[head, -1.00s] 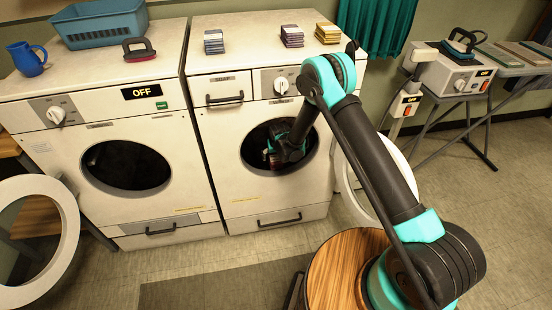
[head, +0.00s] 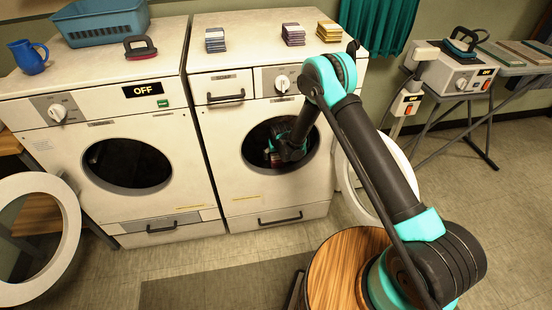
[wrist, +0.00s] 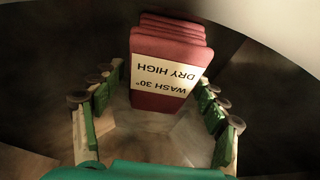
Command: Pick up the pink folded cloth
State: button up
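A folded cloth (wrist: 165,70), dark pinkish red, lies inside the drum of the right machine (head: 262,195). Its pale label reads "WASH 30° DRY HIGH", upside down in the wrist view. My gripper (wrist: 160,88) is open, with its green-padded fingers on either side of the cloth's near end. Gaps show between both fingers and the cloth. In the head view, my gripper (head: 276,152) is inside the round door opening, and only a small reddish patch shows beside it. Most of the cloth is hidden there.
The round opening's rim surrounds my arm; the right machine's open door (head: 384,180) stands partly behind my arm. The left machine (head: 150,215) reads OFF. Several folded stacks (head: 293,35), a blue basket (head: 105,24), a jug (head: 28,58) and a brush-like item (head: 140,47) sit on top.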

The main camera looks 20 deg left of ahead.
jog(key=c, duration=1.1)
jog(key=shift+o, duration=0.2)
jog(key=shift+r, duration=0.1)
